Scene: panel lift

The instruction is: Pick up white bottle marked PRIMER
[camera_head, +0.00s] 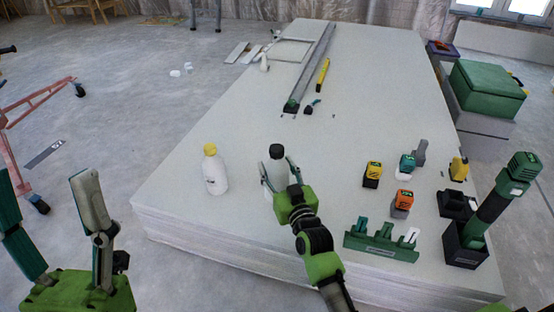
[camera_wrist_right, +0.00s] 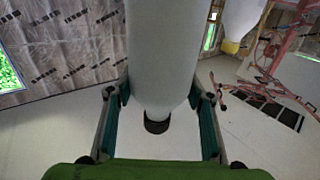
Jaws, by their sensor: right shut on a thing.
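A white bottle with a black cap (camera_head: 277,151) stands upright on the near part of the panel stack. My right gripper (camera_head: 280,172) is shut on its body, one finger on each side. In the right wrist view the white bottle body (camera_wrist_right: 162,50) fills the space between the two fingers (camera_wrist_right: 162,98), with its dark cap toward the bottom of the picture. No PRIMER marking can be read on it. A second white bottle with a yellow cap (camera_head: 215,174) stands to the left, apart from the gripper. My left gripper (camera_head: 45,185) is open and empty at the lower left.
The pale panel stack (camera_head: 240,110) is mostly bare in its middle. Several small tools and batteries stand at right, with a green rack (camera_head: 381,246) and a tall green tool (camera_head: 500,195). A long level (camera_head: 312,65) lies at the back. A red frame (camera_head: 30,110) stands at left.

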